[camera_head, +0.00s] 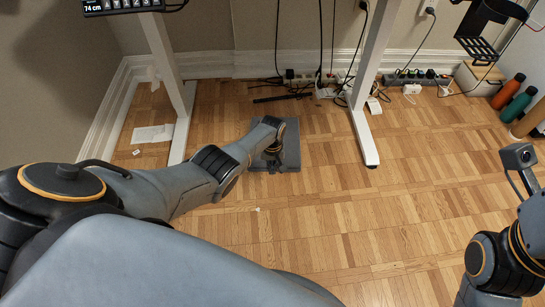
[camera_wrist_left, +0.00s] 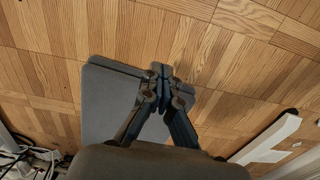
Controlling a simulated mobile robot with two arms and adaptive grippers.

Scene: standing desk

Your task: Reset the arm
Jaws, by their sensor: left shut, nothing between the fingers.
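My left arm reaches in from the left in the head view, and my left gripper (camera_head: 273,158) points down over a flat dark grey pad (camera_head: 292,150) on the wooden floor. In the left wrist view the fingers of this gripper (camera_wrist_left: 160,72) are together with nothing between them. The grey pad (camera_wrist_left: 105,105) lies beneath them there, and my wrist hides part of it. I cannot tell whether the fingertips touch the pad. Part of my right arm shows at the right edge of the head view, but its gripper is not clearly visible.
White desk legs (camera_head: 370,85) stand on both sides behind the pad. Power strips (camera_head: 415,77) and hanging cables run along the wall. White paper (camera_head: 152,134) lies at the left. The floor (camera_head: 340,215) in front is mostly clear.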

